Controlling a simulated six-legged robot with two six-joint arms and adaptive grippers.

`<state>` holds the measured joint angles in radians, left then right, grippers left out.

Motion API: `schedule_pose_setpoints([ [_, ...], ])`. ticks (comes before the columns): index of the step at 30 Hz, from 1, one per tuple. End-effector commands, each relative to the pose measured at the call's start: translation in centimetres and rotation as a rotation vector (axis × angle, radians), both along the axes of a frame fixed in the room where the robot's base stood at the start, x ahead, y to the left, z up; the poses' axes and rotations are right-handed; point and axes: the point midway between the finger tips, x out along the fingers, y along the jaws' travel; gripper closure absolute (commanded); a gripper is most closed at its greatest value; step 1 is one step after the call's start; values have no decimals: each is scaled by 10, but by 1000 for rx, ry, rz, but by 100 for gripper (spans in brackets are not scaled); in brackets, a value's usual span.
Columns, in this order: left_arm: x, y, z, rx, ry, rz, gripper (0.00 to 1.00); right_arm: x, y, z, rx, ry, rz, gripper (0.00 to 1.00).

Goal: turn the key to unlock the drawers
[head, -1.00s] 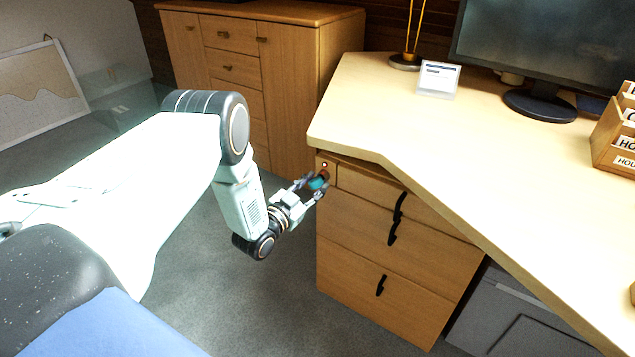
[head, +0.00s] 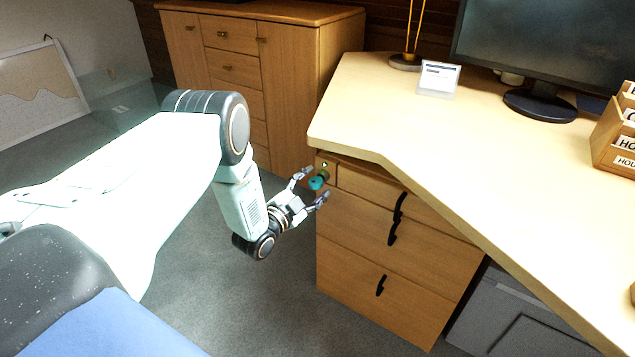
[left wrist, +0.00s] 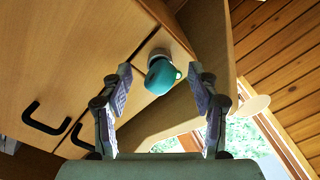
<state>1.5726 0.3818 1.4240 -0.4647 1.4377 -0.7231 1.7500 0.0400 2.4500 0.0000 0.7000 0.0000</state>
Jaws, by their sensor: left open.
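The teal key (head: 316,183) sits in the lock at the upper left corner of the drawer unit's front (head: 380,245). In the left wrist view the key's rounded teal head (left wrist: 161,76) sticks out from a round lock collar (left wrist: 158,54). My left gripper (head: 317,182) is open, its two fingers spread on either side of the key, apart from it. A small light (head: 325,165) above the lock shows green. The drawers look closed, with black handles (head: 393,232). My right gripper is out of view.
The desk top (head: 400,120) overhangs the drawers just above the lock. A monitor (head: 545,60), a small white card stand (head: 438,79) and a wooden file box (head: 615,140) stand on it. A wooden cabinet (head: 290,90) stands behind. The grey floor left of the drawers is clear.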

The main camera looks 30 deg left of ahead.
Motion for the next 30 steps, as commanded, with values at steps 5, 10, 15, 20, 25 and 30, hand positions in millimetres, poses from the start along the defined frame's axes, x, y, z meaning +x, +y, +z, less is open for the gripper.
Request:
schedule_pose_setpoints([
  [5,-13,2,-1,-1,2,2,40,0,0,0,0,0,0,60],
  [10,-46,5,-1,-3,5,5,40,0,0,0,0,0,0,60],
  [15,-81,8,-1,-3,3,4,40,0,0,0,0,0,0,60],
  [20,-105,9,0,0,2,2,40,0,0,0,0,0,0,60],
  [25,-118,10,0,0,1,1,40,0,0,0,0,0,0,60],
  [30,-120,9,0,1,-1,1,40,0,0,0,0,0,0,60],
])
